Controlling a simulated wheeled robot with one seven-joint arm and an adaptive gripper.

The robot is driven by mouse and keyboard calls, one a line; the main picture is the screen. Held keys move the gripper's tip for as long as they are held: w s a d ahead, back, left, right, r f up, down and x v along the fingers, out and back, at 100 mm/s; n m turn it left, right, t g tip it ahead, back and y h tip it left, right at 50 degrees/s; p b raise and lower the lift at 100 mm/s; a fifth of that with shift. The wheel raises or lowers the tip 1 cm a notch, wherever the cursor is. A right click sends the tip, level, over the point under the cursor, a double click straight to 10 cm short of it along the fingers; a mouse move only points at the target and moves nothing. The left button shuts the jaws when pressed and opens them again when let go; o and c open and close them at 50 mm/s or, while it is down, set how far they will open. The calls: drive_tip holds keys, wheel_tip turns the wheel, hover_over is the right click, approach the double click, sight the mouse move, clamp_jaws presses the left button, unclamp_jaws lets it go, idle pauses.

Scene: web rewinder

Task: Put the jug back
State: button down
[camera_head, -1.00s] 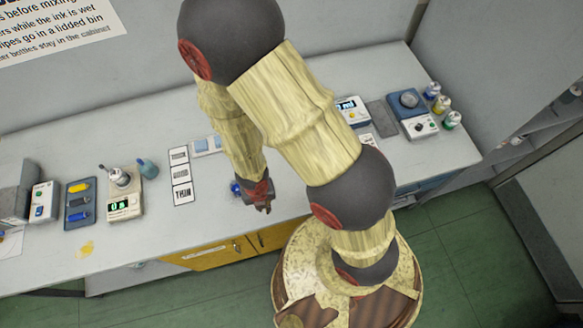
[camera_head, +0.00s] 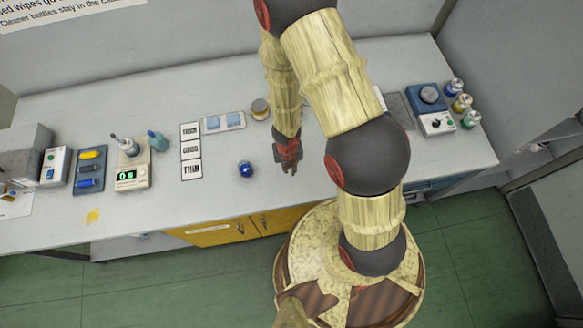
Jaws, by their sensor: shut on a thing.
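My gripper (camera_head: 290,166) hangs over the right of the middle of the worktop, pointing down. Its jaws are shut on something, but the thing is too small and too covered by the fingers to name. I cannot clearly make out a jug. A small metal vessel (camera_head: 130,148) with a stick-like part stands on the scale (camera_head: 127,177) at the left, well apart from my gripper. A small round blue object (camera_head: 246,169) sits on the worktop just left of my gripper, apart from it.
A teal bottle (camera_head: 157,141) stands behind the scale. The worktop's front middle is mostly clear.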

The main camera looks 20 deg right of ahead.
drive_tip(key=f, duration=0.1)
drive_tip(key=w+d+f, duration=0.1)
drive_tip(key=f, duration=0.1)
drive_tip(key=shift+w+d, duration=0.25)
drive_tip(key=shift+w, duration=0.15)
drive_tip(key=shift+w+d+f+b, duration=0.1)
drive_tip(key=shift+f+b, duration=0.5)
drive_tip(key=shift+f, duration=0.25)
drive_tip(key=shift+w+d+f+b, duration=0.1)
drive_tip(key=shift+f+b, duration=0.5)
drive_tip(key=shift+f, duration=0.25)
drive_tip(key=shift+f, duration=0.1)
drive_tip(key=c, duration=2)
unclamp_jaws()
